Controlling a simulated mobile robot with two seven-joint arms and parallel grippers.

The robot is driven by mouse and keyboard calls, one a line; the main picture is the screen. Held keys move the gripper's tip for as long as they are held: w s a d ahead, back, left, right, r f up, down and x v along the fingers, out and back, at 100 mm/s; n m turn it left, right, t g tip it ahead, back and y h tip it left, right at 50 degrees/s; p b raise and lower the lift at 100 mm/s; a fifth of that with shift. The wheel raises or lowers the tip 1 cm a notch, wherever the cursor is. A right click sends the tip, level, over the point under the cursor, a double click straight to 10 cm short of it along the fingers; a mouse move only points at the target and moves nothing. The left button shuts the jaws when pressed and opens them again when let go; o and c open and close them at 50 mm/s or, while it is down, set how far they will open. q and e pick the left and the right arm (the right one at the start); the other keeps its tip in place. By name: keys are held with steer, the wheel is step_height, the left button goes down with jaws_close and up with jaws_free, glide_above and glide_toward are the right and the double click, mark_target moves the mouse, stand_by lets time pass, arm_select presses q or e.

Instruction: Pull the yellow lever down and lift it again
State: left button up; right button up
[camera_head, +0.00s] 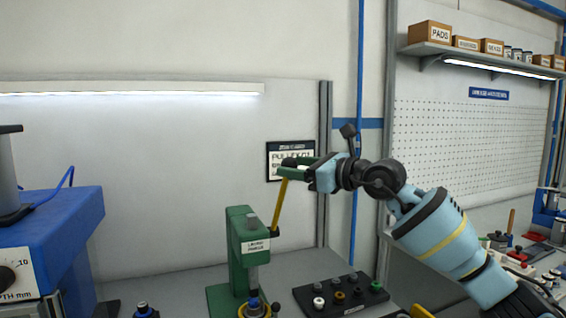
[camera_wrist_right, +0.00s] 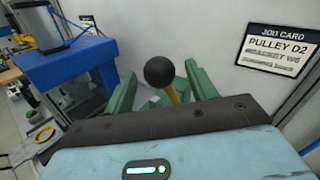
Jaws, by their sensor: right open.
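The green lever press (camera_head: 241,252) stands on the bench in the head view. Its yellow lever (camera_head: 279,208) points steeply up from the press, leaning a little right. My right gripper (camera_head: 288,169) is at the lever's top end, with its green fingers hiding the knob in the head view. In the right wrist view the lever's black ball knob (camera_wrist_right: 160,71) shows between the spread fingers of my open right gripper (camera_wrist_right: 162,88), with a short piece of the yellow shaft below it. I cannot tell whether either finger touches the lever. My left gripper is out of view.
A job card (camera_head: 282,160) hangs on the wall behind my right gripper. A black tray (camera_head: 318,303) with several small parts lies right of the press. A blue machine (camera_head: 60,232) stands at the left. A shelf (camera_head: 462,55) with boxes is high at the right.

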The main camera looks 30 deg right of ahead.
mark_target(282, 165)
steer(key=x, duration=0.3)
steer(key=shift+w+a+r, duration=0.1)
steer(key=shift+w+r, duration=0.05)
steer(key=shift+w, duration=0.1)
steer(key=shift+w+a+p, duration=0.2)
steer(key=shift+w+p, duration=0.1)
steer(key=shift+w, duration=0.1)
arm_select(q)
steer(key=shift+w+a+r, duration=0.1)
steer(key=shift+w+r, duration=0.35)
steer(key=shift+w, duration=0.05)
